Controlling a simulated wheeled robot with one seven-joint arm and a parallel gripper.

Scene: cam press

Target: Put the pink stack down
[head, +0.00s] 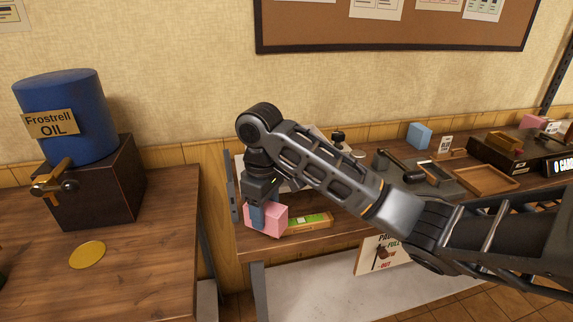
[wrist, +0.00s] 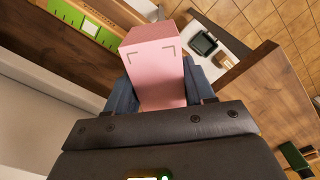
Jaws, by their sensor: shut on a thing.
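The pink stack (head: 268,218) is a pink block at the left end of the right-hand workbench (head: 290,241) in the head view. My gripper (head: 257,212) points down and is shut on it, with a blue-grey finger showing on its near side. In the wrist view the pink stack (wrist: 158,68) fills the space between the two fingers of my gripper (wrist: 156,88).
A green-and-wood strip (head: 308,222) lies just right of the stack. A blue oil drum (head: 68,118) stands on a dark box on the left table (head: 140,235), past a gap. A wooden tray (head: 486,180) and a light blue block (head: 419,135) are further right.

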